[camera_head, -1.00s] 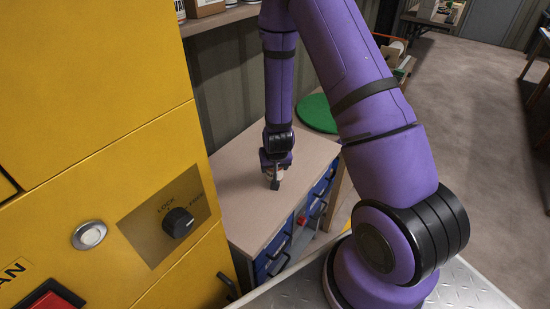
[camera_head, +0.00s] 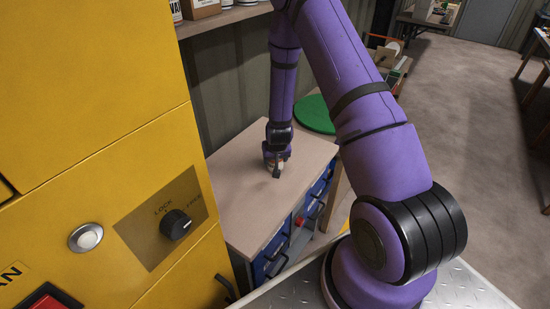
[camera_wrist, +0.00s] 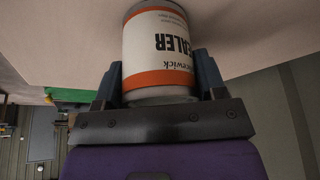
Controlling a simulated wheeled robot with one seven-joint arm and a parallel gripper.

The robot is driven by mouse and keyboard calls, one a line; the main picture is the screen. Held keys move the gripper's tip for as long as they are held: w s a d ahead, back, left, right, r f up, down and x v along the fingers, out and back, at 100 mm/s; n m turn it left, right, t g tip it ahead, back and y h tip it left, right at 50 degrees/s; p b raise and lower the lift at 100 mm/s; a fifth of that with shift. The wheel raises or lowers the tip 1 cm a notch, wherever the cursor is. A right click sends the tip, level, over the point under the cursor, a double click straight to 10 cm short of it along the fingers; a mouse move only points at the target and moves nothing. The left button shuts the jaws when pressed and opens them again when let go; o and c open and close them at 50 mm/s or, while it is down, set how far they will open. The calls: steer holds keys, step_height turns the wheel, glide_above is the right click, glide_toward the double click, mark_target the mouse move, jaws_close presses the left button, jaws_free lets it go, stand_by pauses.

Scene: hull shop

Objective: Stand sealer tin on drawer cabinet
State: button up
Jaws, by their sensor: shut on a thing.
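The sealer tin (camera_wrist: 158,50) is white with orange bands and shows large in the wrist view, its lettering upside down there. My gripper (camera_wrist: 160,85) is shut on it, one finger on each side. In the head view my gripper (camera_head: 276,168) is low over the top of the drawer cabinet (camera_head: 240,200), and mostly hides the tin. The cabinet has a plain light-brown top and blue drawers on its side. In the wrist view the tin is against the pale top, but I cannot tell whether it touches it.
A yellow cabinet (camera_head: 90,90) with a knob and buttons stands close on the left. A green disc (camera_head: 315,114) lies behind the drawer cabinet. A shelf (camera_head: 225,20) with tins and a box is above. The cabinet top's front is clear.

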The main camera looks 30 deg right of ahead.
steer(key=o, duration=1.1)
steer(key=s+a+r+n+y, duration=0.1)
steer(key=s+a+r, duration=0.25)
steer(key=r, duration=0.85)
steer(key=s+a+r+n+t, duration=0.1)
steer(key=s+a+r, duration=0.25)
steer(key=r, duration=0.75)
steer(key=s+a+r+y, duration=0.15)
steer(key=s+r, duration=0.25)
steer(key=r, duration=0.8)
steer(key=s+a+r+n, duration=0.1)
steer(key=s+a+r, duration=0.1)
steer(key=s+r, duration=0.4)
steer(key=s+a+r+n, duration=0.1)
steer(key=s+r, duration=0.6)
steer(key=s, duration=0.8)
steer(key=shift+s+a+n+h, duration=0.15)
steer(key=shift+a+n+h, duration=0.15)
steer(key=shift+a+h, duration=0.05)
